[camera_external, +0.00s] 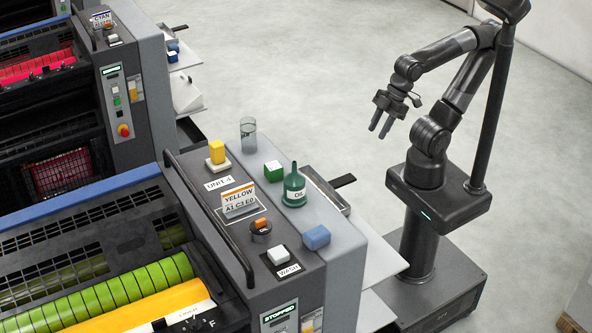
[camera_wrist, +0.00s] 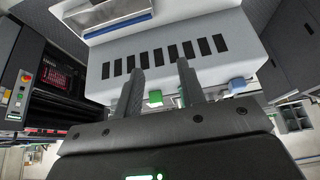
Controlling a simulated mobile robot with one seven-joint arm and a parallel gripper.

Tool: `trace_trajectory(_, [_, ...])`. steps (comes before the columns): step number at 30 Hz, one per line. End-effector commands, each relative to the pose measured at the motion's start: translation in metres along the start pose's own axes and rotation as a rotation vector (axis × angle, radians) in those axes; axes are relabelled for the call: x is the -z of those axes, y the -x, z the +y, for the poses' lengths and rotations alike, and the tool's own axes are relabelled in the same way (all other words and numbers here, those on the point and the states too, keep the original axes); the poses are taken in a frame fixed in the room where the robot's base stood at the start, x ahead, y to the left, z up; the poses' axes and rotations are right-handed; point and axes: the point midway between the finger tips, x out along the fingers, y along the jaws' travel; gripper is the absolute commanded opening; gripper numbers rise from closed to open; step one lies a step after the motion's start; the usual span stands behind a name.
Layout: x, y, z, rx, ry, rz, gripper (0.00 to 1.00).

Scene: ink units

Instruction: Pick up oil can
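The oil can (camera_external: 294,189) is green with a narrow spout and a white "OIL" label. It stands upright on the light grey side top of the press unit in the external view. My gripper (camera_external: 379,130) is raised to the right of the can, well apart from it and over the floor side. In the wrist view my gripper (camera_wrist: 161,75) has its two dark fingers spread with nothing between them.
Close to the can stand a green block (camera_external: 273,171), a clear cup (camera_external: 248,134), a blue block (camera_external: 316,237) and a yellow sign card (camera_external: 238,199). The floor behind is clear.

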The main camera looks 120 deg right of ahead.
Motion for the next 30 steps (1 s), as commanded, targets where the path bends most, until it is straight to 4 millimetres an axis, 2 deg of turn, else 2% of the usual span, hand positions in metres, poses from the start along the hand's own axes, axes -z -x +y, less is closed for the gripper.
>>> trace_trajectory(8, [0.0,0.0,0.0,0.0,0.0,0.0,0.37])
trace_trajectory(24, [0.0,0.0,0.0,0.0,0.0,0.0,0.81])
trace_trajectory(30, [0.0001,0.0001,0.0,0.0,0.0,0.0,0.81])
